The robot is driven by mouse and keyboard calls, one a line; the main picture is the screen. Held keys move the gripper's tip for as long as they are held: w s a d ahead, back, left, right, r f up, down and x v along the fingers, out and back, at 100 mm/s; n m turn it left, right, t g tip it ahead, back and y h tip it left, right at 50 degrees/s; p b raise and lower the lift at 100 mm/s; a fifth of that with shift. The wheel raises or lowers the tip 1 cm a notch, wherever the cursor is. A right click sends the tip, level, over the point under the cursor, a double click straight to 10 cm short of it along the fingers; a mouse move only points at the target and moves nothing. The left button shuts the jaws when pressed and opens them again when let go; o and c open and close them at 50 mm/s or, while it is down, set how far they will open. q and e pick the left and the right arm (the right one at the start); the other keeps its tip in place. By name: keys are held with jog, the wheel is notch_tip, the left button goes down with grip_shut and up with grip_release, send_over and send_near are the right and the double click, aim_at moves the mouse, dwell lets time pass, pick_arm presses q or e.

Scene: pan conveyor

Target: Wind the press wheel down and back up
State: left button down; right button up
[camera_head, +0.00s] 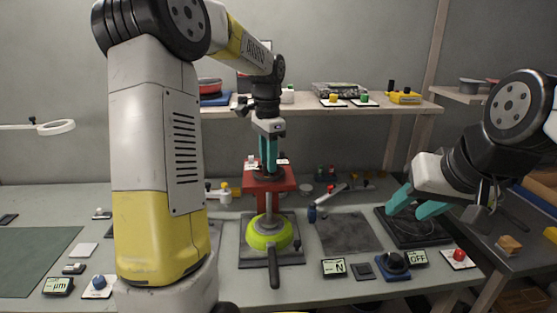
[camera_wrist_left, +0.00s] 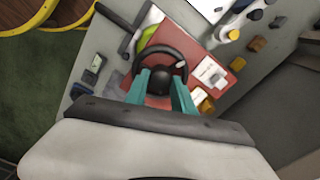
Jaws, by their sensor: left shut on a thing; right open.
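The press (camera_head: 284,186) stands on the workbench, with a red top and a dark base plate. Its dark press wheel (camera_head: 257,172) lies flat on top, partly hidden by my fingers. In the left wrist view the wheel (camera_wrist_left: 178,47) is a dark ring with a hub over the red press top (camera_wrist_left: 217,58). My left gripper (camera_head: 268,165) points straight down, its teal fingers shut on the wheel at its middle. A yellow-green pan (camera_head: 262,240) with a dark handle sits under the press ram. My right gripper (camera_head: 420,203) is open and empty, at the right above a black plate.
The black plate (camera_head: 400,236) lies beneath my right gripper, near a black knob (camera_head: 393,262) and an "OFF" display (camera_head: 414,258). A grey mat (camera_head: 345,233) lies right of the press. A shelf (camera_head: 300,106) with several small devices runs behind the press.

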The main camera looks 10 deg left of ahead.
pick_arm(q)
jog(key=m, duration=0.5)
jog(key=shift+m, duration=0.3)
jog(key=m, duration=0.5)
jog(key=shift+m, duration=0.3)
jog(key=c, duration=1.1)
grip_release()
jog(key=shift+o, duration=0.2)
notch_tip(320, 180, up, 8)
jog(key=shift+f, duration=0.2)
